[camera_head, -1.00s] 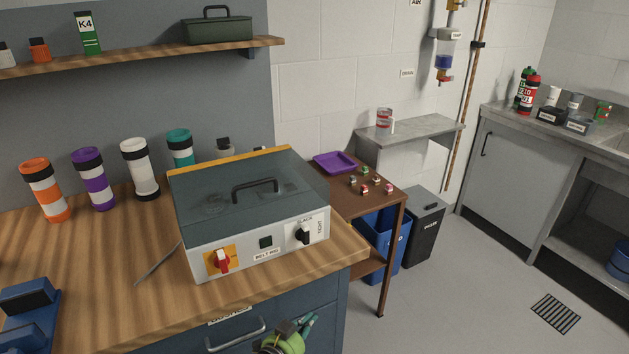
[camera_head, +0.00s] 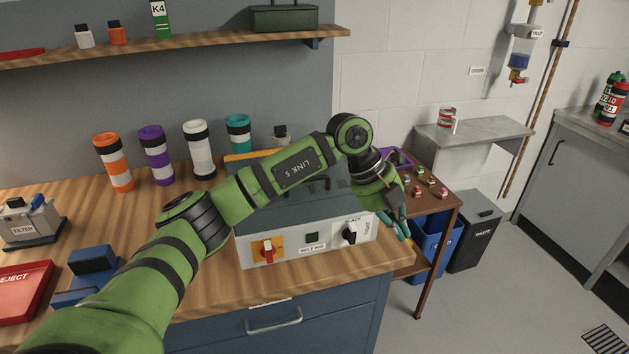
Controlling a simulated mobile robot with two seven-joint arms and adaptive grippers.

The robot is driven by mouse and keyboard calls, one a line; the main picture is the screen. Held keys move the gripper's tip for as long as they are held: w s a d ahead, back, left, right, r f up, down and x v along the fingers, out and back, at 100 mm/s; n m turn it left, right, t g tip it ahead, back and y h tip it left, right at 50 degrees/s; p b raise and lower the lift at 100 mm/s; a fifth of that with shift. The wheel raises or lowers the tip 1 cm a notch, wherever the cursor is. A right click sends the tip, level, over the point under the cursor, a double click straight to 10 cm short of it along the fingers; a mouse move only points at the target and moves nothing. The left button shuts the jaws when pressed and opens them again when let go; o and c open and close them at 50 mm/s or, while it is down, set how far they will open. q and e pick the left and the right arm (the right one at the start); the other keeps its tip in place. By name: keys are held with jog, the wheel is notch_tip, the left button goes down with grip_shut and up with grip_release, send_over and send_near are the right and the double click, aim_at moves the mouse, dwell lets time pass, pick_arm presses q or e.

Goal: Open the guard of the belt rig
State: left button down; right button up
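The belt rig (camera_head: 338,245) stands on the wooden bench, with a white front panel bearing a red knob on a yellow plate (camera_head: 267,250), a dark square (camera_head: 312,238) and a black knob (camera_head: 350,233). Its dark see-through guard (camera_head: 285,203) lies down over the top; my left arm crosses in front and hides much of it. Part of the guard's black handle (camera_head: 323,185) shows below the arm. My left gripper (camera_head: 399,226) hangs beside the rig's right front corner, teal fingers pointing down, apart from the handle. Its finger gap is unclear. My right gripper is out of view.
Several banded tubes stand behind on the bench (camera_head: 200,290). A filter box (camera_head: 30,220), a blue block and a red reject tray (camera_head: 22,290) are at left. A brown side table (camera_head: 440,200) with small parts and bins is at right.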

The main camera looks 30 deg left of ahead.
pick_arm(q)
jog(key=a+r+n+y, duration=0.1)
jog(key=a+r+y, duration=0.3)
jog(key=a, duration=0.4)
jog(key=n+y, duration=0.4)
jog(key=y, duration=0.1)
send_near(309, 196)
jog(key=p+x, duration=0.3)
jog(key=x, duration=0.2)
jog(key=shift+s+a, duration=0.1)
jog(key=shift+a, duration=0.1)
jog(key=shift+f, duration=0.5)
jog(key=shift+r, duration=0.15)
